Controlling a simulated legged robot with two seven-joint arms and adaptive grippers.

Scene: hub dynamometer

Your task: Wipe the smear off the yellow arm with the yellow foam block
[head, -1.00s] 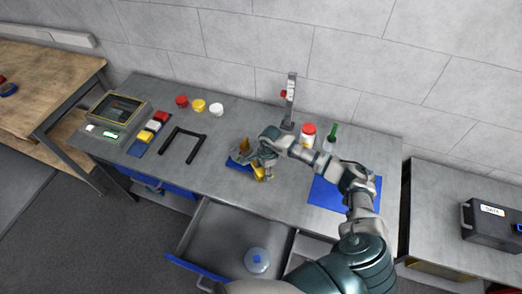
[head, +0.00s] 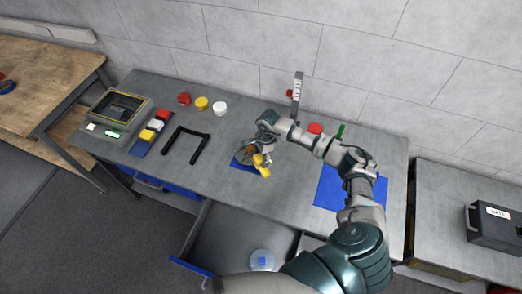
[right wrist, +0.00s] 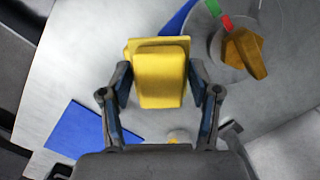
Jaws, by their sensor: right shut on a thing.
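The yellow foam block (right wrist: 160,75) is held between the two fingers of my right gripper (right wrist: 160,90), and it also shows in the head view (head: 262,166). My right gripper is shut on it, above the bench. The yellow arm (right wrist: 244,53) sits on a round grey hub with a red and a green mark, up and right of the block in the right wrist view. A visible gap lies between block and arm there. In the head view my gripper partly hides the hub. I cannot make out the smear clearly. My left gripper is not in view.
A blue mat (head: 350,188) lies on the bench right of my gripper. A black U-shaped frame (head: 185,146), coloured blocks and red, yellow and white lidded jars stand to the left. A grey upright post (head: 297,95) stands behind. A drawer is open in front.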

